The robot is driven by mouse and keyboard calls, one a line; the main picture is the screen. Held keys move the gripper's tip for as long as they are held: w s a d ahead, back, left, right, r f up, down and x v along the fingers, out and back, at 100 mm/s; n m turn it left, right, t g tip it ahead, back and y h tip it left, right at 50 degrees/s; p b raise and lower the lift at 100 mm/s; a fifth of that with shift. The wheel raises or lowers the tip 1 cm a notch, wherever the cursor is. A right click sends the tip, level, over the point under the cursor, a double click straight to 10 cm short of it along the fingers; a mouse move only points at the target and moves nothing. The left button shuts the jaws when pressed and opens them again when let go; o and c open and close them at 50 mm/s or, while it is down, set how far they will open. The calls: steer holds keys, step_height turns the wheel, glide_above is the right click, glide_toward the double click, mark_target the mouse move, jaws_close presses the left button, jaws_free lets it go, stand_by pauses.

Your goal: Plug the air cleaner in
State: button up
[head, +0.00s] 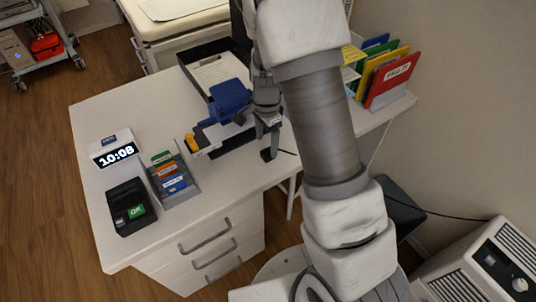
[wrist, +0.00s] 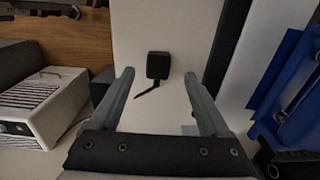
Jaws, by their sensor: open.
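A small black plug-like block (head: 268,155) lies on the white desk near its right edge, with a short thin dark piece running from it. In the wrist view the block (wrist: 158,65) shows between and slightly beyond my fingertips. My gripper (head: 268,126) is open and empty above the desk, apart from the block. Its two fingers also show spread in the wrist view (wrist: 158,78). The air cleaner (head: 490,265), a white box with a grille and a dial, stands at the lower right. It also shows at left in the wrist view (wrist: 38,105). No wall socket is visible.
On the desk (head: 105,215) a blue device (head: 230,97) stands close left of my gripper. A clock (head: 113,148), a card holder (head: 172,180) and a black terminal (head: 130,207) sit further left. Coloured folders (head: 392,80) stand at the back right. A dark cord (head: 450,216) runs near the air cleaner.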

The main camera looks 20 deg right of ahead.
mark_target(268, 151)
steer(key=f, duration=0.4)
steer(key=shift+d, duration=0.2)
steer(key=shift+r, duration=0.1)
jaws_close()
steer(key=shift+r, duration=0.1)
step_height(268, 151, up, 4)
steer(key=shift+r+p, duration=0.1)
steer(key=shift+p, duration=0.2)
steer(key=s+d+r, duration=0.5)
steer(key=d+r, duration=0.1)
steer(key=d, duration=0.4)
steer(key=shift+s+d+r+p, duration=0.15)
steer(key=shift+s+r+p, duration=0.15)
steer(key=shift+p, duration=0.1)
